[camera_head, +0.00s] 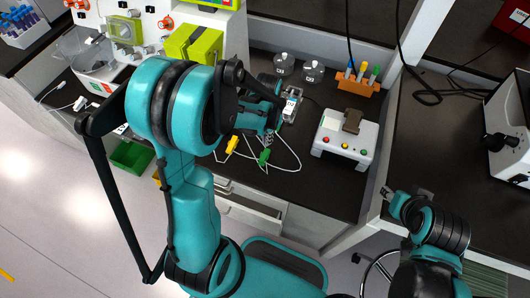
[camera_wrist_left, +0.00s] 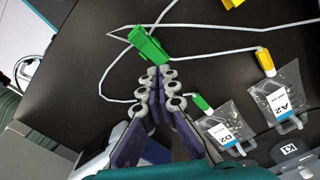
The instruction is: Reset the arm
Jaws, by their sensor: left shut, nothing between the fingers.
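My left arm reaches in from the left over the black bench (camera_head: 330,210). My left gripper (camera_head: 268,142) is shut and empty; its closed fingers also show in the left wrist view (camera_wrist_left: 160,75). A green clamp (camera_wrist_left: 150,45) on a white tube lies just beyond the fingertips in that view, and it also shows in the head view (camera_head: 264,157). I cannot tell whether the fingertips touch it. My right gripper (camera_head: 396,199) is at the lower right, near the bench divider, partly hidden; its jaw state is unclear.
A white device with coloured buttons (camera_head: 343,140) stands right of the left gripper. An orange rack (camera_head: 358,82) and two flasks stand behind. A green bin (camera_head: 130,156) is at left.

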